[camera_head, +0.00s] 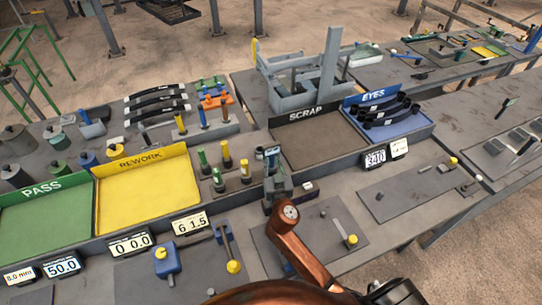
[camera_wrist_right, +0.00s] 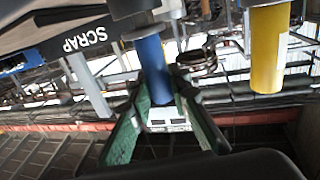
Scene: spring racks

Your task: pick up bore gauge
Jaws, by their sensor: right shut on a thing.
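Several gauges with coloured handles stand in a small rack in the head view, including a yellow-handled gauge (camera_head: 226,154) and a green-handled gauge (camera_head: 203,160). My right gripper (camera_head: 273,172) is at the right end of this group. In the right wrist view, its fingers (camera_wrist_right: 160,98) are shut on a blue-handled bore gauge (camera_wrist_right: 152,62). A yellow handle (camera_wrist_right: 270,50) stands apart from the fingers there. The held gauge's lower part is hidden in the head view, and I cannot tell whether it is clear of the rack. My left gripper is not in view.
The yellow REWORK tray (camera_head: 145,165) and green PASS tray (camera_head: 42,187) lie left of the gauges. The SCRAP tray (camera_head: 320,140) and blue EYES tray (camera_head: 400,130) lie to the right. Small displays (camera_head: 190,224) line the front ledge. Grey mats with tools lie in front.

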